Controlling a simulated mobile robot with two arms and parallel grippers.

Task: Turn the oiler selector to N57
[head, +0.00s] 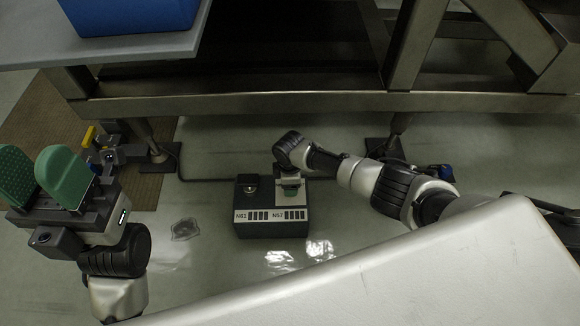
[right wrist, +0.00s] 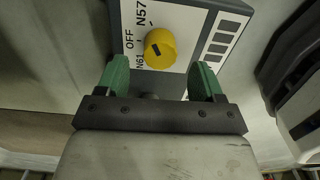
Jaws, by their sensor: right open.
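The oiler selector is a round yellow knob (right wrist: 160,48) with a short black mark on its face. Labels N61, OFF and N57 are printed to its left and above on a white plate (right wrist: 185,22). I cannot tell exactly which label the mark points to. My right gripper (right wrist: 160,78) is open, its green fingers apart on either side just short of the knob. In the head view the right gripper (head: 290,188) is over the right half of a dark box (head: 272,228) marked N61 and N57, hiding the knob there. My left gripper (head: 40,168) is open and empty at far left.
A heavy metal table frame (head: 300,103) crosses behind the box, with legs near the floor. A blue bin (head: 130,15) stands on a grey top at upper left. A brown mat (head: 50,115) lies at left. Floor around the box's front and left is mostly clear.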

